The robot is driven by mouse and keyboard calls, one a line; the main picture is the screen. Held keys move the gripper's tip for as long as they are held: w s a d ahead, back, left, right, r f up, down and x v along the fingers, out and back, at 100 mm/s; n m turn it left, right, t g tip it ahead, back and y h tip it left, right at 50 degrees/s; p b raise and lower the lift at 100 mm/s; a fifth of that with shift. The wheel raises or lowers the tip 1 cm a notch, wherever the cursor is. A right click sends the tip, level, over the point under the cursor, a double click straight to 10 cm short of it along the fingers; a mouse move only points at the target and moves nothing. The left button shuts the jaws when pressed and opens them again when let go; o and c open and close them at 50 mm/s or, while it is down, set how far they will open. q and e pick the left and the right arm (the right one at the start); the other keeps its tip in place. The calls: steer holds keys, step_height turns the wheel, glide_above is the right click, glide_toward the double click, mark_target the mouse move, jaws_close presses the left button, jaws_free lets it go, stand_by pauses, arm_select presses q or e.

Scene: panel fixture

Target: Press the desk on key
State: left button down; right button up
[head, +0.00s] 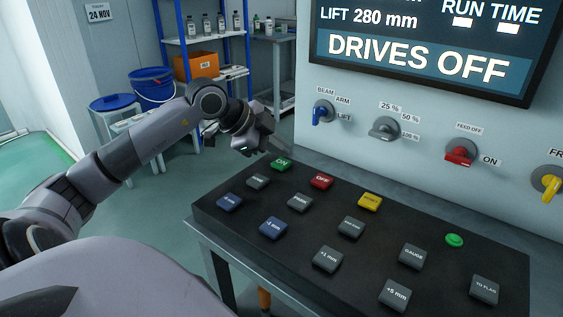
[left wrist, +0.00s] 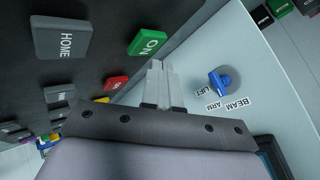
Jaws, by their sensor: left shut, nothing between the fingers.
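The green ON key (head: 281,163) is at the far left corner of the black sloping desk (head: 440,285). In the left wrist view the ON key (left wrist: 148,42) lies just past my fingertips, a little to their left. My left gripper (head: 283,149) is shut and empty, with its fingertips close above the far side of the key. The fingers also show in the left wrist view (left wrist: 156,64). I cannot tell whether they touch the key. The screen (head: 420,60) reads DRIVES OFF. My right gripper is not in view.
The red OFF key (head: 321,181) is right of ON, and a grey HOME key (head: 258,182) is nearer me. Several other keys cover the desk. A wall panel behind carries a blue selector (head: 322,112) and other knobs. Open floor lies left of the desk.

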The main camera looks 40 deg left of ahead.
mark_target(278, 164)
arm_select(q)
steer(key=shift+f+b, duration=0.4)
steer(key=shift+f, duration=0.05)
steer(key=shift+f+b, duration=0.35)
steer(key=shift+f, duration=0.15)
stand_by(0.5)
steer(key=shift+r, duration=0.1)
steer(key=shift+r+p, duration=0.7)
steer(key=shift+r, duration=0.1)
steer(key=shift+r, duration=0.15)
step_height(278, 164, up, 5)
steer(key=p, duration=0.4)
stand_by(0.4)
